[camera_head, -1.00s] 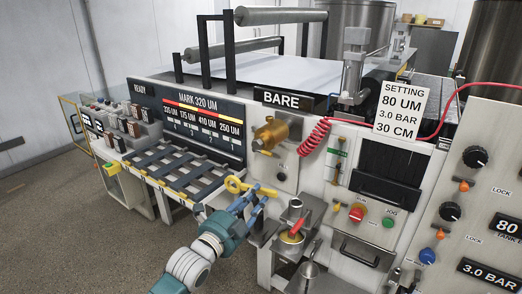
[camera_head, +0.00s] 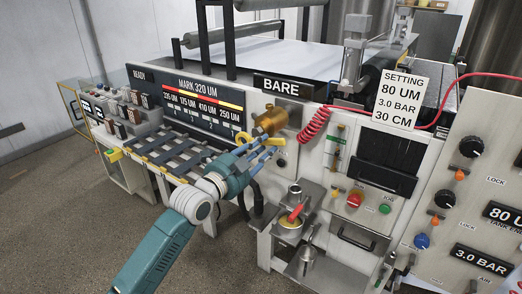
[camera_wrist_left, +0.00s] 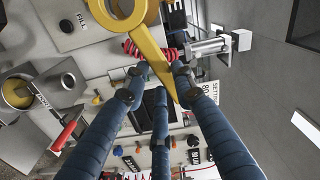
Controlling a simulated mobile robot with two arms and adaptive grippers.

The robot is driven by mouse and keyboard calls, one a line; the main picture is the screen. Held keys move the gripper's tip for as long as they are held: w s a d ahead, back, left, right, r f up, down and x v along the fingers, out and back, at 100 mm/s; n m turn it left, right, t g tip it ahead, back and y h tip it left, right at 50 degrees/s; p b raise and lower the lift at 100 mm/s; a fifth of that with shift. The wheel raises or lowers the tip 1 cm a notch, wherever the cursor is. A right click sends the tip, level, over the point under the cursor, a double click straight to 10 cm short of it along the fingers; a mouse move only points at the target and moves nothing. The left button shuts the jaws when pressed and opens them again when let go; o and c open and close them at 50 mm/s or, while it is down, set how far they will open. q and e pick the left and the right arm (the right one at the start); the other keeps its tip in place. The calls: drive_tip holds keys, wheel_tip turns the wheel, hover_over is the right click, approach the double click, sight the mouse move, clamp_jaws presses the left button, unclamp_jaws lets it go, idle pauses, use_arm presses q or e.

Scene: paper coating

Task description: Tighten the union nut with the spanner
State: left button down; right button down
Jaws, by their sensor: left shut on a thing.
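The brass union nut (camera_head: 270,121) sits on a grey plate on the front of the machine, under the BARE sign. My left gripper (camera_head: 268,151) is shut on the yellow spanner (camera_head: 277,140), just below the nut. In the left wrist view, the spanner (camera_wrist_left: 155,60) runs between the blue fingers, with its ring end at the top, partly out of frame. The fingers hide part of the spanner in the head view. I cannot tell whether the spanner touches the nut. My right gripper is not in view.
A small stand with a cup and a red-handled tool (camera_head: 295,213) is below right of the gripper. A red coiled hose (camera_head: 314,123) hangs right of the nut. A slatted rack (camera_head: 170,150) is to the left. Buttons (camera_head: 353,200) and knobs are farther right.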

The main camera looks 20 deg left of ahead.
sight(267, 144)
use_arm(q)
drive_tip(key=shift+b+x, duration=0.55)
drive_tip(key=shift+x, duration=1.4)
drive_tip(key=shift+w, duration=0.1)
drive_tip(key=shift+w+d, duration=0.1)
drive_tip(key=shift+w, duration=0.05)
drive_tip(key=shift+b+x, duration=0.5)
drive_tip(key=shift+x, duration=0.85)
